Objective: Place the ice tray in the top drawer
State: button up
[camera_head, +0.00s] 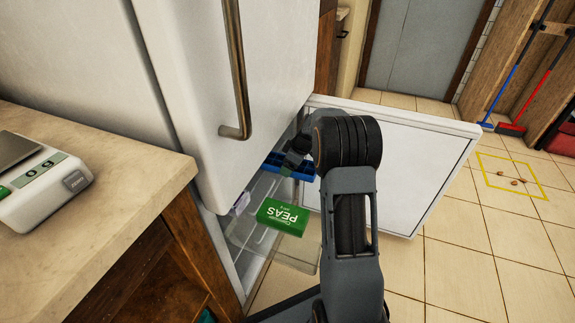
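The blue ice tray (274,161) is at the opening of the freezer compartment, below the upper fridge door. My gripper (291,160) is at the tray, partly hidden behind my own wrist. The fingers are too small and covered to show whether they are shut on it. A clear drawer (300,262) is pulled out below, with a green peas box (283,216) in it. The tray is above and behind the peas box in the picture. The inside of the compartment is mostly hidden by the upper door and my arm.
The lower freezer door (415,165) stands open to the right. The upper fridge door (235,90) with its metal handle (240,75) is shut. A counter (90,215) with a white scale (42,178) is at the left.

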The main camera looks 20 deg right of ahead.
aim_at(302, 166)
jog(key=o, duration=1.1)
jog(key=shift+f, duration=0.1)
jog(key=p+v, duration=0.5)
jog(key=v, duration=0.8)
jog(key=shift+w+a, duration=0.1)
jog(key=shift+w, duration=0.05)
jog(key=shift+a, duration=0.1)
